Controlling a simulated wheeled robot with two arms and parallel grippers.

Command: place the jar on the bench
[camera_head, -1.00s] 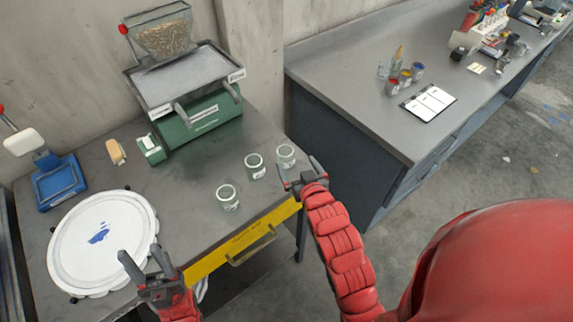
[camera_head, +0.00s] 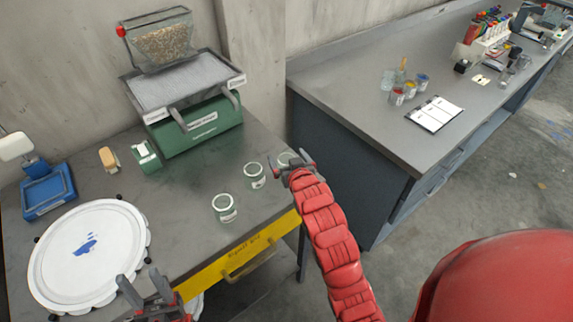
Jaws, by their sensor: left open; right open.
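Several small glass jars with pale labels stand upright near the right part of the near table (camera_head: 195,240). One jar (camera_head: 224,208) is closest to the front edge, a second jar (camera_head: 254,176) is behind it, and a third jar (camera_head: 284,158) is partly hidden by my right gripper. My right gripper (camera_head: 293,162) is open beside the third jar; I cannot tell if it touches it. My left gripper (camera_head: 141,287) is open and empty at the table's front, right of the white round lid. The grey bench (camera_head: 345,85) stands at the right.
A green mill (camera_head: 202,130) with a grain hopper stands at the back of the table. A blue device (camera_head: 47,190) and a white round lid (camera_head: 60,262) are at the left. On the bench are paint cups (camera_head: 408,88) and a clipboard (camera_head: 434,113); its near left surface is clear.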

